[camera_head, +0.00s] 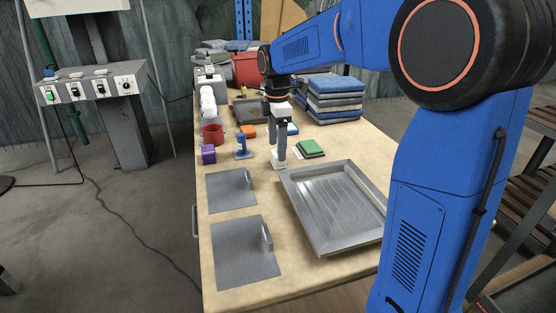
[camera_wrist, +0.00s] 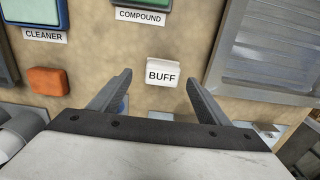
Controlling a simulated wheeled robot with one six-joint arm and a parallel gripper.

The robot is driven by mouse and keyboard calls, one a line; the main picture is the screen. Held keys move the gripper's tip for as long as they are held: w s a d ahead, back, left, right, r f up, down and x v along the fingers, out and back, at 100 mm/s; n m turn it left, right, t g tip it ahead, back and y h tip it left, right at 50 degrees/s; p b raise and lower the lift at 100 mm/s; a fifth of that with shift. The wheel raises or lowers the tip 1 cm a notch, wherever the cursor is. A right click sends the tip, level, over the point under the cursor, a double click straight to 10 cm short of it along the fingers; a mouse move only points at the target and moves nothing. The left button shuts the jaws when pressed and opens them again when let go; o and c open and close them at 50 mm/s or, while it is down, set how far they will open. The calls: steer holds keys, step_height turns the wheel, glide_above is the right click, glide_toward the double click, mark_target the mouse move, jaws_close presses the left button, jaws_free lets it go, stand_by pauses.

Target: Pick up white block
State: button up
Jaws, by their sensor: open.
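The white block (camera_wrist: 163,66) lies on the tan bench top in the wrist view, with a "BUFF" label at its near side. My gripper (camera_wrist: 159,77) is open, with one finger to the left of the block and one to the right and a gap on each side. In the head view my gripper (camera_head: 279,158) points straight down over the bench. White shows at its fingertips, where the block (camera_head: 277,164) is partly hidden by the fingers. I cannot tell the fingertips' exact height above the bench.
A metal tray (camera_head: 292,191) is at the near right. Metal plates (camera_head: 231,190) lie in front; folded towels (camera_head: 334,99) are behind.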

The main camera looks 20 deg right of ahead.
step_height(320, 180, down, 4)
steer(key=shift+s+d, duration=0.1)
steer(key=shift+s, duration=0.05)
steer(key=c, duration=1.2)
steer(key=shift+o, duration=0.2)
steer(key=shift+r, duration=0.1)
step_height(320, 180, up, 10)
steer(key=shift+f, duration=0.1)
